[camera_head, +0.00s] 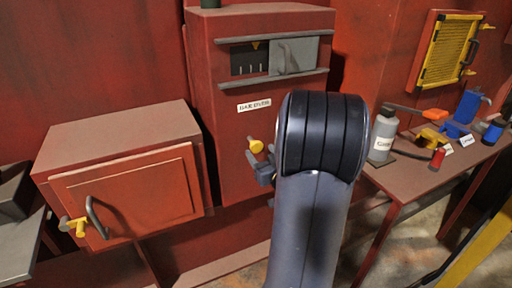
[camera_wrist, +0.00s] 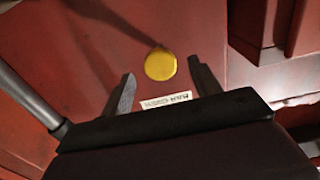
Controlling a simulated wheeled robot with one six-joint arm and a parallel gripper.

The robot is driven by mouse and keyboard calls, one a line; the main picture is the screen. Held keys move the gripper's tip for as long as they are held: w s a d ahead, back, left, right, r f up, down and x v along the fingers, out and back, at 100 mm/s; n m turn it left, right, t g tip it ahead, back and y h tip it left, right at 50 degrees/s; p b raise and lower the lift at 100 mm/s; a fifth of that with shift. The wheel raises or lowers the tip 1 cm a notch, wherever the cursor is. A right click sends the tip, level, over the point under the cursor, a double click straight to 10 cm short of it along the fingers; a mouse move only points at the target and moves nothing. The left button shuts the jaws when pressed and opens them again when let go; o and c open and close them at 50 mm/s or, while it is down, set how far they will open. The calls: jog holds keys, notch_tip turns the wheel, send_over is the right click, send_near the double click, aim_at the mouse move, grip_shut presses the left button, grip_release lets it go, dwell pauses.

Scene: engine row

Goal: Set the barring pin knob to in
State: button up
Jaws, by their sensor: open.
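The yellow barring pin knob (camera_head: 255,146) sticks out from the front of the tall red cabinet (camera_head: 235,120), below a white label (camera_head: 254,105). In the wrist view the knob (camera_wrist: 160,66) is a round yellow disc, seen end-on. My gripper (camera_head: 266,166) is just below and right of the knob in the head view, partly hidden behind my arm. In the wrist view the open fingers (camera_wrist: 161,72) stand to either side of the knob, with gaps between. I cannot tell how far the fingertips are from it in depth.
A red box (camera_head: 125,190) with a door, bar handle and yellow latch is at left. The cabinet has a slotted panel with a grey sliding cover (camera_head: 295,55) above. A table (camera_head: 400,175) at right holds a grey bottle (camera_head: 382,138) and several small items.

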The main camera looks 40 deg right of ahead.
aim_at(258, 148)
jog(key=shift+v, duration=2.2)
jog(key=shift+w, duration=0.15)
jog(key=x, duration=1)
jog(key=shift+w+p, duration=0.2)
jog(key=shift+p, duration=0.2)
jog(key=shift+p+v, duration=0.3)
jog(key=shift+v, duration=0.9)
jog(key=shift+s, duration=0.45)
